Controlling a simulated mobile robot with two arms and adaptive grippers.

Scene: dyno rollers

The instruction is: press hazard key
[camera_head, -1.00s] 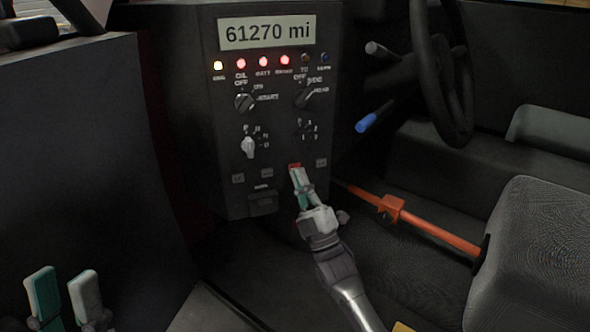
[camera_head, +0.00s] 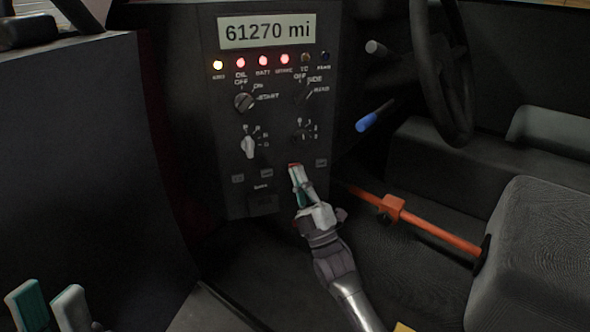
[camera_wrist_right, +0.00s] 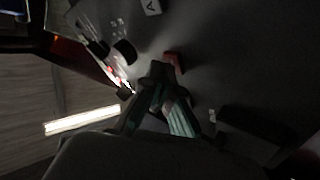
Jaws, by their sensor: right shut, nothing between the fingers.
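A small red key (camera_head: 293,166) sits low on the dark control panel (camera_head: 215,130), in a row with grey keys; I take it as the hazard key, as its label is not readable. My right gripper (camera_head: 295,170) is shut and empty, its fingertips at the red key and covering part of it. In the right wrist view the red key (camera_wrist_right: 175,62) shows just beyond the fingertips (camera_wrist_right: 163,74); I cannot tell whether they touch it or whether it is pressed in. My left gripper (camera_head: 47,290) is open and empty at the lower left.
The panel has a display (camera_head: 266,31) reading 61270 mi, lit indicator lamps and several rotary knobs (camera_head: 249,147). An orange lever (camera_head: 435,231) is right of my right gripper. A steering wheel (camera_head: 440,80), blue-tipped stalk (camera_head: 372,118) and seat (camera_head: 535,250) lie farther right.

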